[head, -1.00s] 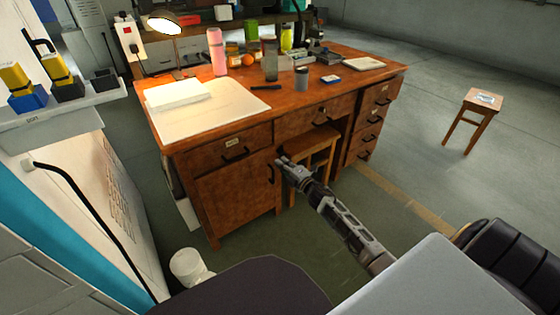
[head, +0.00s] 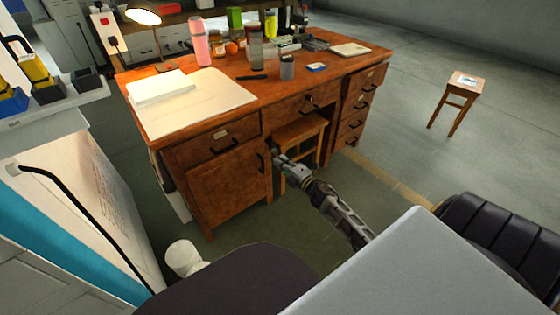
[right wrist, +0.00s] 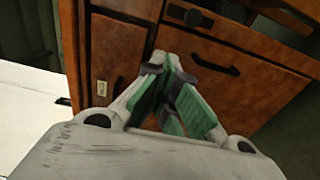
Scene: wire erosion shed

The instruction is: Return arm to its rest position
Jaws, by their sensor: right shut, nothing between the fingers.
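My right gripper (head: 276,158) is in front of the wooden desk, near the edge of its cabinet door and the knee space. In the right wrist view my right gripper (right wrist: 168,68) is shut and empty, its green-padded fingers together at the tips. The desk's drawer fronts and dark handles show behind the fingers there. My right arm (head: 335,208) stretches from the lower right toward the desk. My left gripper is not in the head view.
The desk (head: 215,180) carries paper sheets, a pink bottle (head: 201,42) and several containers. A stool (head: 300,132) stands in its knee space. A small wooden stool (head: 461,92) stands at right. A white bin (head: 183,258) is at lower left. The floor between desk and right stool is clear.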

